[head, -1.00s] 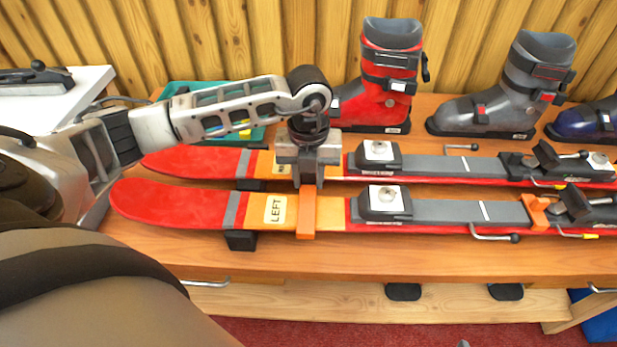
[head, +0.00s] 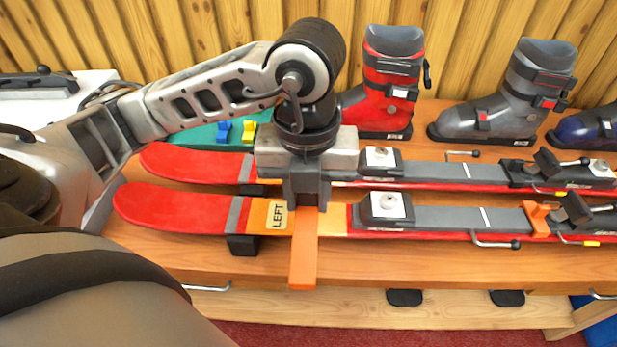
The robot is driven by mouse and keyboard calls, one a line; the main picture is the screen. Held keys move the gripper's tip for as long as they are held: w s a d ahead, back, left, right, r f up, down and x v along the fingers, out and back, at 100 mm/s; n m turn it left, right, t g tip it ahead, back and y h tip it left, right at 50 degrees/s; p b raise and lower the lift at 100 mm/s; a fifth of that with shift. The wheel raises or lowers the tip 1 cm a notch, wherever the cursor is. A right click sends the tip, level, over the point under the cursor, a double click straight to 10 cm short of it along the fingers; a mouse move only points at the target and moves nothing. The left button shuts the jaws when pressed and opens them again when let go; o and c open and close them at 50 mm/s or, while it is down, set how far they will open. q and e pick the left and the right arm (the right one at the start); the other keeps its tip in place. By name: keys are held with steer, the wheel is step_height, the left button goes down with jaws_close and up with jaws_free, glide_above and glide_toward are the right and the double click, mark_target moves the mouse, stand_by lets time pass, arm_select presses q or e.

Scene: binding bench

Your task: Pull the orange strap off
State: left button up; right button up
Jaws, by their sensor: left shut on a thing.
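My left gripper (head: 307,192) points down over the front part of the near ski (head: 180,208), just right of its "LEFT" label. It is shut on the orange strap (head: 303,255). The strap hangs below the jaws, and its lower end shows in front of the ski's near edge, over the bench top. The strap looks raised above the ski, though its upper part is hidden by the gripper. The far ski (head: 195,161) lies parallel behind, partly covered by my gripper. My right gripper is not in view.
An orange piece (head: 536,218) sits on the near ski by the heel binding. A red boot (head: 388,95), a grey boot (head: 505,95) and a blue boot (head: 590,125) stand behind. A teal tray (head: 195,135) lies behind my arm. The front bench edge (head: 400,268) is mostly clear.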

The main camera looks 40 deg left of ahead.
mark_target(308, 207)
arm_select(q)
steer(key=shift+s+d+r, duration=0.15)
steer(key=shift+s+r, duration=0.1)
steer(key=shift+s+r+p, duration=0.1)
steer(key=shift+r+p, duration=0.35)
steer(key=shift+p, duration=0.05)
steer(key=shift+r+p, duration=2.15)
steer(key=shift+r, duration=0.35)
steer(key=shift+f, duration=0.1)
